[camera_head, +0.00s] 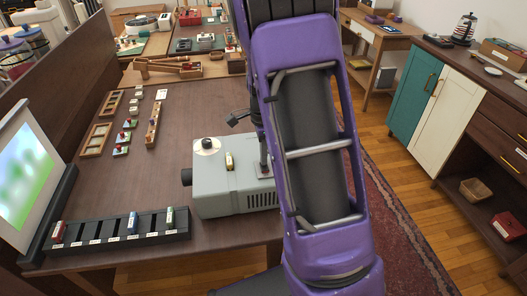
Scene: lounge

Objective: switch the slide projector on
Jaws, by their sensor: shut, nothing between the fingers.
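The slide projector (222,194) is a pale grey box on the brown table, with a black lens on its left side facing the screen. Its top carries a round white dial (207,145), a brass-coloured piece (229,161) and a small plate (264,172) at the right. My gripper (263,170) is shut and empty, pointing down at that plate. I cannot tell whether the tips touch it. My purple arm hides the projector's right end. The screen (26,180) at the left shows a blurred green and pale blue picture.
A black slotted rack (118,239) with a few small coloured items lies in front of the projector. Wooden trays (97,136) and small blocks are at the table's left. Cabinets (432,98) stand at the right beyond a red rug (392,230). The table's middle is clear.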

